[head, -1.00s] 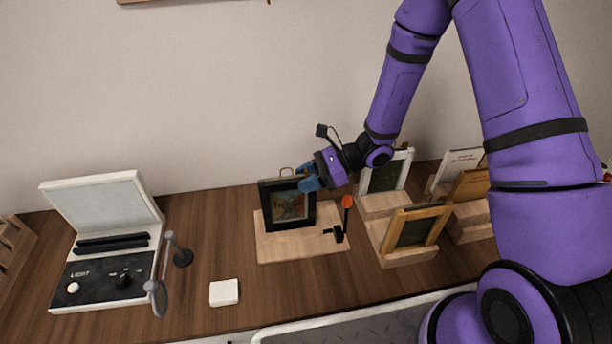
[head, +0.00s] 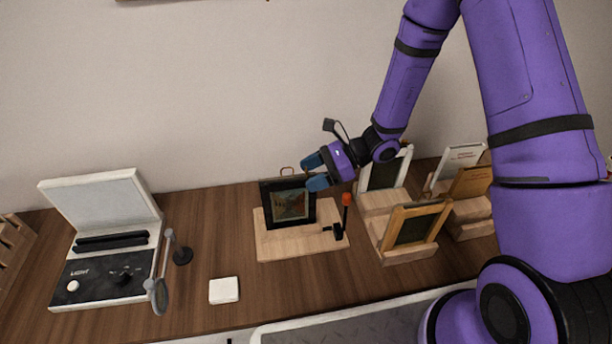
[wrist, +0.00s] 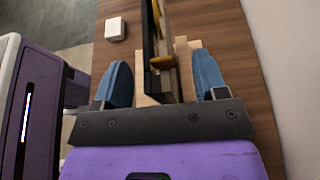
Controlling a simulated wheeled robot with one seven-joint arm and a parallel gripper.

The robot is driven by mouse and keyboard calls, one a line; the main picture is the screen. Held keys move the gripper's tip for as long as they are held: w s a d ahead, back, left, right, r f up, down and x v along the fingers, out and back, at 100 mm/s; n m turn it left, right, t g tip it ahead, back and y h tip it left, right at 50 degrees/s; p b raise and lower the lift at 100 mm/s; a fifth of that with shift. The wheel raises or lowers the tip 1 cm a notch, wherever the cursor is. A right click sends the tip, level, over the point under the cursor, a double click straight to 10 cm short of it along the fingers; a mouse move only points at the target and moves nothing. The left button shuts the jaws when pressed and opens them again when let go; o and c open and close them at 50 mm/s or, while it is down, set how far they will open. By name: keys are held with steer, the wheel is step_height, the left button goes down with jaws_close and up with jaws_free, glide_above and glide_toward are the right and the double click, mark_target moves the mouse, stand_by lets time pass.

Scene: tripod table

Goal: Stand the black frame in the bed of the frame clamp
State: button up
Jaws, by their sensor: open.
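The black frame (head: 276,213) stands upright on the light wooden base of the frame clamp (head: 301,245), with a picture inside it. The clamp has an orange-topped lever (head: 346,200) at its right. My gripper (head: 314,173) is open at the frame's upper right corner, and its blue fingers hold nothing. In the wrist view the black frame (wrist: 149,60) shows edge-on between the spread fingers (wrist: 164,84), apart from both. The frame's lower edge in the bed is too small to judge closely.
A wooden-rimmed frame (head: 414,228) and a white frame (head: 385,176) stand in wooden holders to the right. A light box with raised lid (head: 103,213), a grey magnifier stand (head: 170,262) and a white block (head: 224,291) are left. Table between is clear.

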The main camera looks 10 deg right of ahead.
steer(key=v, duration=0.9)
steer(key=shift+r, duration=0.1)
stand_by(0.3)
step_height(320, 180, up, 9)
stand_by(1.1)
stand_by(1.2)
